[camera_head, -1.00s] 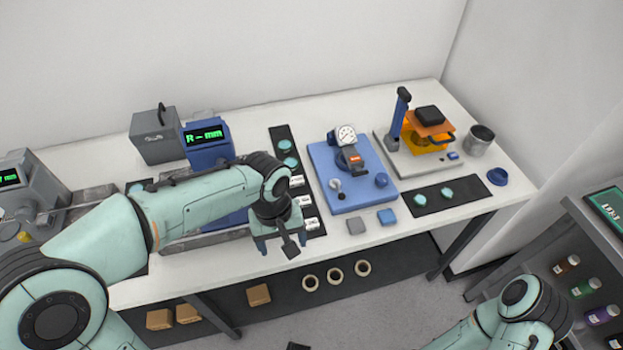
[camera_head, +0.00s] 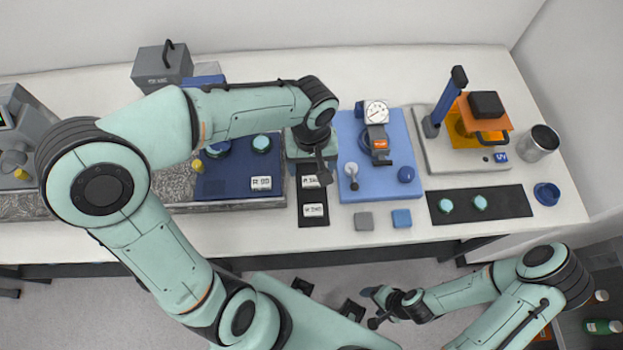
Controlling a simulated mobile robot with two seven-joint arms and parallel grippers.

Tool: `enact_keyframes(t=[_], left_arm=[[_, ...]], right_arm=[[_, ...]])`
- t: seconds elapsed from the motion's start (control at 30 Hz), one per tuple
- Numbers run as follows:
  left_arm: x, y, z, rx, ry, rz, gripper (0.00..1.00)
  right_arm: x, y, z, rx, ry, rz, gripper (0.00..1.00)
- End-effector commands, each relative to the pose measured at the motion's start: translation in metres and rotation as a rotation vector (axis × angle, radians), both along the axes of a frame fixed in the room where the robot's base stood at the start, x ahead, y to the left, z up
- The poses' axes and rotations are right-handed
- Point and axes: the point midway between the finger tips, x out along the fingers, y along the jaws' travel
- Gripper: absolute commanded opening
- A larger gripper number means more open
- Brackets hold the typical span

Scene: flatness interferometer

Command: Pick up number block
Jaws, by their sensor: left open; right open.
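White number blocks with dark lettering show in the head view. One number block (camera_head: 313,210) lies near the front end of a narrow black mat (camera_head: 314,221). Another number block (camera_head: 311,182) lies just behind it, beside the gripper's dark tip. A third number block (camera_head: 261,183) sits on the dark blue plate (camera_head: 222,186) to the left. The lettering is too small to read surely. My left gripper (camera_head: 308,168) is open above the mat, pointing down, and hides the mat's back part. My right gripper (camera_head: 374,307) is open and empty, in front of the table.
A blue base (camera_head: 348,131) with a dial gauge (camera_head: 376,112) stands right of the mat. Grey (camera_head: 364,221) and blue (camera_head: 402,218) small blocks lie in front of it. An orange-topped stand (camera_head: 484,128) and a metal cup (camera_head: 540,142) are further right. The table's front strip is mostly clear.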

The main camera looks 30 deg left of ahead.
Motion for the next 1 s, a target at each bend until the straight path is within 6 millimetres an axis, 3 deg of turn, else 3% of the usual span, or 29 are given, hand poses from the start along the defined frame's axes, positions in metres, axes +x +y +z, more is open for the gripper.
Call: enact_keyframes(t=[0.27, 0.53, 0.83, 0.87, 1.0], left_arm=[[0.000, 0.001, -0.024, -0.001, 0.001, 0.000, 0.77], [-0.002, 0.002, -0.062, 0.000, 0.002, -0.001, 0.77], [-0.002, 0.002, -0.069, -0.001, -0.001, -0.001, 0.77], [-0.002, 0.002, -0.069, -0.001, -0.001, -0.001, 0.73], [-0.001, 0.002, -0.068, 0.000, -0.001, -0.001, 0.28]], right_arm=[[-0.001, 0.000, -0.002, 0.000, 0.000, 0.000, 0.71], [-0.002, 0.000, -0.003, 0.000, 0.001, 0.000, 0.71], [-0.002, 0.000, -0.004, 0.000, 0.001, 0.000, 0.71], [-0.002, 0.000, -0.004, 0.000, 0.001, 0.000, 0.71], [-0.002, 0.000, -0.004, 0.000, 0.001, 0.000, 0.71]])
